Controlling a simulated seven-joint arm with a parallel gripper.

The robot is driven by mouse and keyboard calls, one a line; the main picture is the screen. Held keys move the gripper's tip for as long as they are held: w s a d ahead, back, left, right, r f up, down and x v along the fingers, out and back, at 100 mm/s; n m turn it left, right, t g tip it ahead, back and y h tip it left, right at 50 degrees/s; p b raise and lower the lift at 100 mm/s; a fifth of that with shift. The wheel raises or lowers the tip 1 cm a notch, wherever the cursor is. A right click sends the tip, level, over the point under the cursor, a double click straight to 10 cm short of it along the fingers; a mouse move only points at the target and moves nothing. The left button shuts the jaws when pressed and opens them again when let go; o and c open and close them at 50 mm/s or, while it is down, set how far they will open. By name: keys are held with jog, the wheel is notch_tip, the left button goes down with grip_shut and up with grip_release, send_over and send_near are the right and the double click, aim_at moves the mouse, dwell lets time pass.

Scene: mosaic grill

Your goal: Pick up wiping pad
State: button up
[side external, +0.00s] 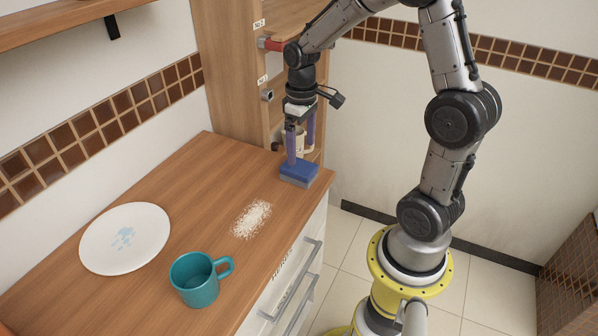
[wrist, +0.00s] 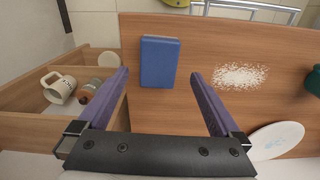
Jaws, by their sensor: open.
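The wiping pad (side external: 299,173) is a blue block with a paler lower layer, lying flat on the wooden counter near its far right corner. In the wrist view the pad (wrist: 159,62) lies ahead of and between the two purple fingers. My gripper (side external: 301,160) points down above the pad, with one finger tip overlapping the pad's back edge in the side view. In the wrist view my gripper (wrist: 160,75) is open with its fingers wide apart and nothing between them. Whether a finger touches the pad cannot be told.
White powder (side external: 251,218) lies on the counter (side external: 200,180) left of the pad. A teal mug (side external: 195,279) and a white plate (side external: 125,238) with a blue smear stand further left. A wooden shelf unit (side external: 235,80) rises behind; a beige mug (wrist: 58,87) stands in it.

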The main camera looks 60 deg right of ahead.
aim_at(299, 165)
jog(key=shift+w+d+f, duration=0.1)
jog(key=shift+w+f, duration=0.1)
jog(key=shift+f, duration=1.65)
jog(key=shift+w+d+f, duration=0.1)
jog(key=shift+w+f, duration=0.05)
jog(key=shift+f, duration=1.65)
jog(key=c, duration=1.3)
jog(key=shift+o, duration=0.2)
jog(key=shift+r, duration=0.1)
jog(key=shift+r, duration=0.5)
notch_tip(299, 165, up, 3)
jog(key=shift+s+a+f, duration=0.1)
jog(key=shift+f, duration=0.1)
jog(key=s+a+r, duration=0.5)
jog(key=s+r, duration=0.4)
jog(key=s, duration=0.3)
jog(key=shift+s+r, duration=0.15)
jog(key=shift+s, duration=0.25)
